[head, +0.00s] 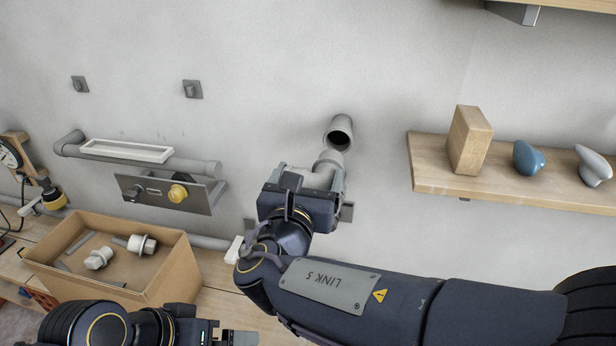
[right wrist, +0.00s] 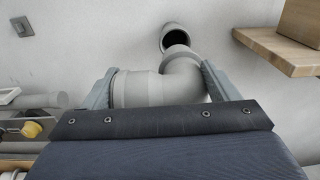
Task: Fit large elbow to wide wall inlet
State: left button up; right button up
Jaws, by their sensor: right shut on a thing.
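The large elbow (right wrist: 180,82) is a light grey pipe bend, held between the two fingers of my right gripper (right wrist: 160,88). In the head view the right gripper (head: 305,182) hides part of the elbow (head: 325,172). The wide wall inlet (head: 340,132) is a grey round pipe stub with a dark opening, sticking out of the wall. It also shows in the right wrist view (right wrist: 175,36). The elbow's upper end is just below the inlet, close to it; I cannot tell whether they touch. Part of my left gripper (head: 228,336) shows at the bottom edge; its jaw state is unclear.
A wooden shelf (head: 510,180) with a wooden block (head: 468,140) and two knobs is to the right. A cardboard box (head: 165,280) with several fittings stands on the bench at left. A grey wall pipe (head: 205,167) and a panel with a yellow knob (head: 178,193) are left.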

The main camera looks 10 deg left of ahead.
aim_at(316, 163)
jog(key=shift+s+d+r, duration=0.15)
jog(key=shift+s+d, duration=0.1)
jog(key=shift+w+a, duration=0.15)
jog(key=shift+w, duration=2.7)
jog(key=o, duration=0.5)
jog(key=c, duration=1)
jog(key=shift+c, duration=0.2)
